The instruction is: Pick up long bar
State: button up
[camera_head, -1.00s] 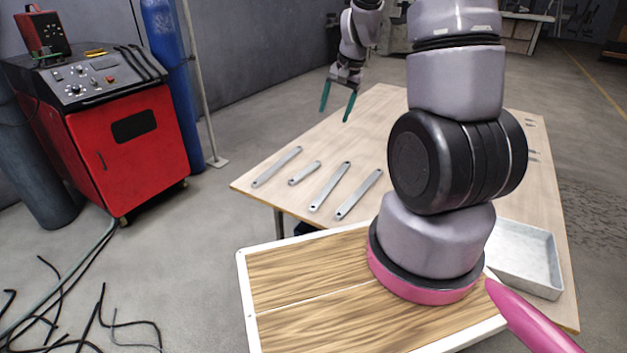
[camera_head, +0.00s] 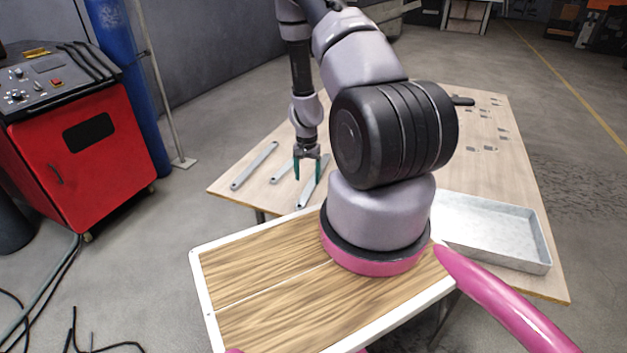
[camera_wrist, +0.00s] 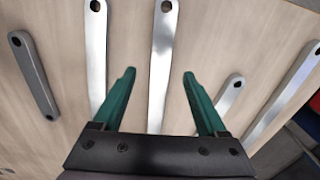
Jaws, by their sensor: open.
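Several flat grey metal bars with holed ends lie on the wooden table, and more than one is long. One long bar (camera_head: 307,196) lies under my gripper (camera_head: 307,178) in the head view; in the wrist view this bar (camera_wrist: 160,70) runs between the two green fingers. My gripper (camera_wrist: 159,75) is open and empty, pointing down above the bars. Another long bar (camera_wrist: 95,50) lies left of it in the wrist view. A third long bar (camera_head: 254,166) is at the table's left in the head view. A short bar (camera_wrist: 228,98) lies right of the fingers in the wrist view.
A shallow metal tray (camera_head: 500,257) stands at the table's right. Small flat pieces (camera_head: 488,149) lie at the far right of the table (camera_head: 475,185). Another short bar (camera_wrist: 34,75) is at the wrist view's left. A red machine (camera_head: 90,150) stands on the floor left of the table.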

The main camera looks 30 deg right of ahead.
aim_at(306, 192)
jog(key=f, duration=0.5)
jog(key=shift+s+a+f, duration=0.1)
jog(key=shift+a+f, duration=0.15)
jog(key=shift+f, duration=0.1)
jog(key=shift+c, duration=0.3)
grip_shut()
